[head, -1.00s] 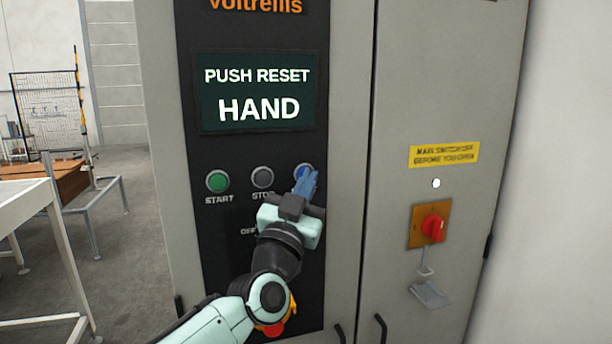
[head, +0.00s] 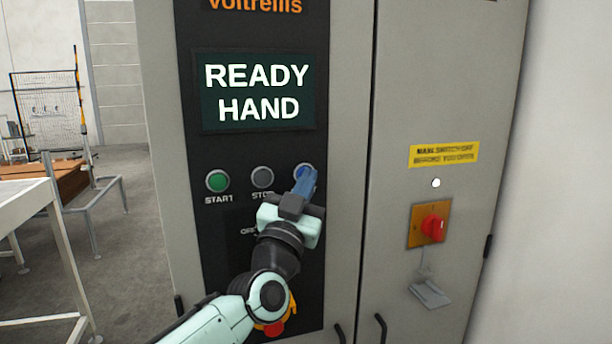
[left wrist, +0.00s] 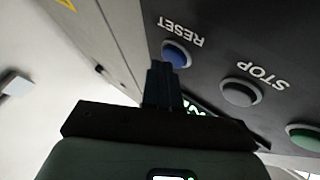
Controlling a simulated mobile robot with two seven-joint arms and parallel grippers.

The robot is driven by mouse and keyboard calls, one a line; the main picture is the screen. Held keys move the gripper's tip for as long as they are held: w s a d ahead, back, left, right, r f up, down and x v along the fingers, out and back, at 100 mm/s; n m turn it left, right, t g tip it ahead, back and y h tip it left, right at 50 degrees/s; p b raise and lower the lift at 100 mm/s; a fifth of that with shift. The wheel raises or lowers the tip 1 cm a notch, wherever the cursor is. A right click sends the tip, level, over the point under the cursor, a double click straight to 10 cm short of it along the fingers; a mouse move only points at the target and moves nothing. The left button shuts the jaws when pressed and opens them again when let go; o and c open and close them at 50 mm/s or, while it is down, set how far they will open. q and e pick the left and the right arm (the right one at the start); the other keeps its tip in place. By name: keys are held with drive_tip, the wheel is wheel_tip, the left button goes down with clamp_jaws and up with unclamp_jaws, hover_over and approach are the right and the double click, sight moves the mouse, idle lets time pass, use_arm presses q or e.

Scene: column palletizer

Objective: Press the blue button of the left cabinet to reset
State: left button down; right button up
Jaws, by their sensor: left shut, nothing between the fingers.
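The left cabinet (head: 345,150) has a black panel with a screen (head: 259,92) that reads READY HAND. The blue button (head: 301,170) is at the right end of the button row, mostly hidden behind my left gripper (head: 306,178). In the left wrist view the blue button (left wrist: 177,54) shows beside the word RESET. The left gripper (left wrist: 162,66) is shut and empty, its fingertips at the lower edge of the blue button. I cannot tell whether they touch it. My right gripper is not in view.
A green START button (head: 217,181) and a grey STOP button (head: 262,177) sit left of the blue one. A red-and-yellow knob (head: 275,327) is low on the panel, partly behind my arm. A red rotary switch (head: 433,228) is on the right door. A white table (head: 30,205) stands at left.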

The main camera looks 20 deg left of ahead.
use_arm(q)
drive_tip(key=shift+s+d, duration=0.3)
drive_tip(key=shift+s, duration=0.2)
drive_tip(key=shift+s+d, duration=0.75)
drive_tip(key=shift+s, duration=0.3)
drive_tip(key=shift+s+d, duration=0.7)
drive_tip(key=shift+s, duration=0.3)
drive_tip(key=shift+f, duration=0.1)
